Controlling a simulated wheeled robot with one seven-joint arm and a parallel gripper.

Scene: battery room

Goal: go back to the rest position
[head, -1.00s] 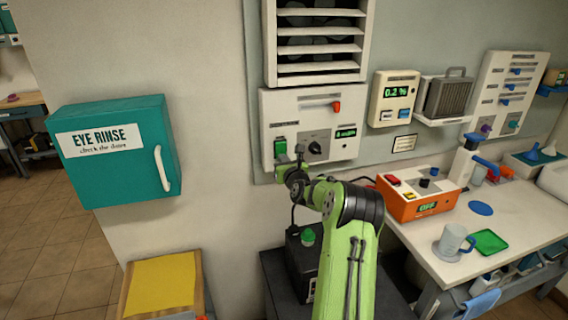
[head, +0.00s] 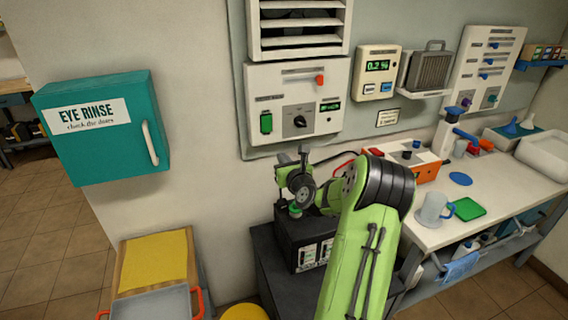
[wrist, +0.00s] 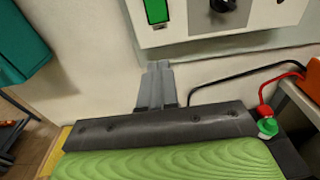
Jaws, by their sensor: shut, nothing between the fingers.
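My gripper (head: 292,158) is at the end of my green arm, in front of the wall below the white control panel (head: 268,125) in the head view. Its grey fingers (wrist: 157,85) are together and empty in the wrist view, pointing toward the bare wall under the panel. The fingers appear apart from the panel. My arm hides part of the dark cabinet and of the bench's left end.
A teal eye rinse box (head: 105,155) juts from the wall at left. The bench (head: 428,237) at right holds an orange box (head: 428,170), a mug (head: 432,208) and a green tray (head: 469,208).

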